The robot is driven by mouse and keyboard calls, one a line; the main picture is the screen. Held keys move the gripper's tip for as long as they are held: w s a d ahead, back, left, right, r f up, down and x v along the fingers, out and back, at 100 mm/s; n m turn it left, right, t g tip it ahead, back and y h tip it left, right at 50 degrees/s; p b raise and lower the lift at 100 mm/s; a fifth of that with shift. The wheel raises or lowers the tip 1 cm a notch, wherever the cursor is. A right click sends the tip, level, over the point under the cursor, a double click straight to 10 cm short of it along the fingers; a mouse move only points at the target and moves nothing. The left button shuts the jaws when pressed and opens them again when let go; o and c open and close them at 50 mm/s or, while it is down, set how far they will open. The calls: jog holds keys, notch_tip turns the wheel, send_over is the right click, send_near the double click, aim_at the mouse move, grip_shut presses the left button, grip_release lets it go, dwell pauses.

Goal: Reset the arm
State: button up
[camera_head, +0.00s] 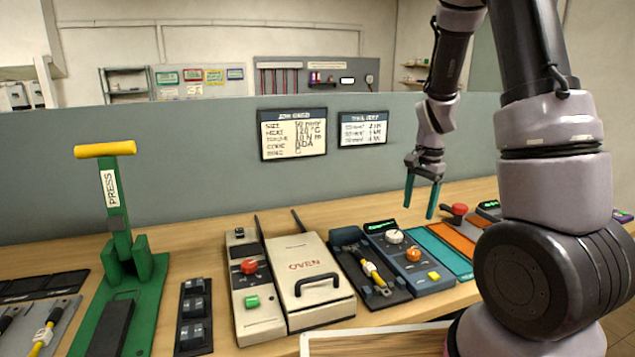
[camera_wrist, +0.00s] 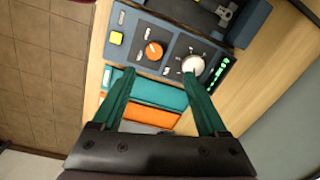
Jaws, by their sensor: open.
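My gripper (camera_head: 421,198) hangs from my arm above the right part of the bench, its two teal fingers pointing down, open and empty. In the wrist view my gripper (camera_wrist: 163,95) shows its fingers spread apart, over a teal mat (camera_wrist: 150,90) and an orange mat (camera_wrist: 140,112). A blue-grey control box (camera_head: 408,258) with a white dial, an orange knob and a yellow button lies on the bench just below and left of the fingers. It also shows in the wrist view (camera_wrist: 136,62). The fingers touch nothing that I can see.
A green press (camera_head: 120,230) with a yellow handle stands tall at left. A cream oven (camera_head: 308,280) and a box with red and green buttons (camera_head: 249,285) are mid-bench. A tray with a tool (camera_head: 370,272) lies beside the control box. A grey partition (camera_head: 200,180) with signs stands behind.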

jog(key=s+a+r+n+t+y, duration=0.1)
jog(key=s+a+r+n+t, duration=0.15)
jog(key=r, duration=0.55)
jog(key=s+a+r+n+t+y, duration=0.15)
jog(key=s+r, duration=0.25)
jog(key=r, duration=0.5)
jog(key=s+a+r+n+t, duration=0.2)
jog(key=s+r+n, duration=0.1)
jog(key=s+r, duration=0.6)
jog(key=shift+s+a+n+t+h, duration=0.3)
jog(key=shift+s+t+h, duration=0.15)
jog(key=shift+s, duration=0.55)
